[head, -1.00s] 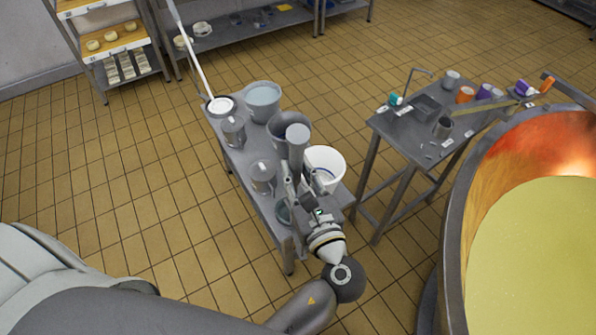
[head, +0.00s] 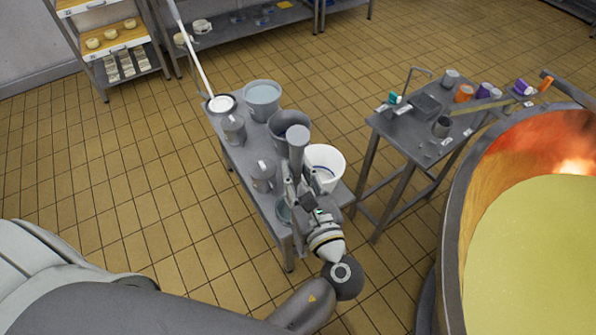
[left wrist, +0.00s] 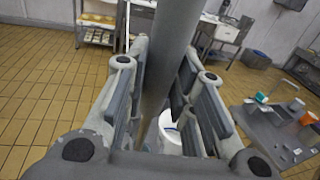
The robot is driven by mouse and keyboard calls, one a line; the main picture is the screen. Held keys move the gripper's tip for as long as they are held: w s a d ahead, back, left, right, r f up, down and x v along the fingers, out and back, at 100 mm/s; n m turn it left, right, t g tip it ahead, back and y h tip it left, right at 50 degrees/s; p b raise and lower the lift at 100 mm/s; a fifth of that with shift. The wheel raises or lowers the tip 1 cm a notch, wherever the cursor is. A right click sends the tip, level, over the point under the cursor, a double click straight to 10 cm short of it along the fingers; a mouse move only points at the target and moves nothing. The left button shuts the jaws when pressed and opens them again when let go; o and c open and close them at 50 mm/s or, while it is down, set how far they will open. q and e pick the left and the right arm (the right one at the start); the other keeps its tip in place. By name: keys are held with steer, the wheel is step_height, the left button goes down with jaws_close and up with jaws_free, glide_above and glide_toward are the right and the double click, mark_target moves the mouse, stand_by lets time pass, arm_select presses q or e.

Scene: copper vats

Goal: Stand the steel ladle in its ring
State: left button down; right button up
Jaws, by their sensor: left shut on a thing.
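My left gripper (head: 297,186) is shut on a thick grey metal rod, which I take to be the steel ladle (head: 298,145). The rod stands nearly upright above the near end of the grey bench (head: 233,165). In the left wrist view the ladle (left wrist: 172,55) runs up between the two fingers (left wrist: 160,95), tilted a little to the right. Its lower end is hidden by the gripper. I cannot make out the ring for certain. My right gripper is not in view.
A white bucket (head: 327,160) stands close right of the gripper. A grey bucket (head: 289,127), steel jugs (head: 262,176) and a long-handled white tool (head: 221,104) crowd the bench. Right are a cluttered small table (head: 400,130) and a copper vat (head: 462,215). The tiled floor at left is clear.

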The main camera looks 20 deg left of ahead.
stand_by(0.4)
arm_select(q)
steer(key=c, duration=1.1)
jaws_free()
steer(key=shift+c, duration=0.2)
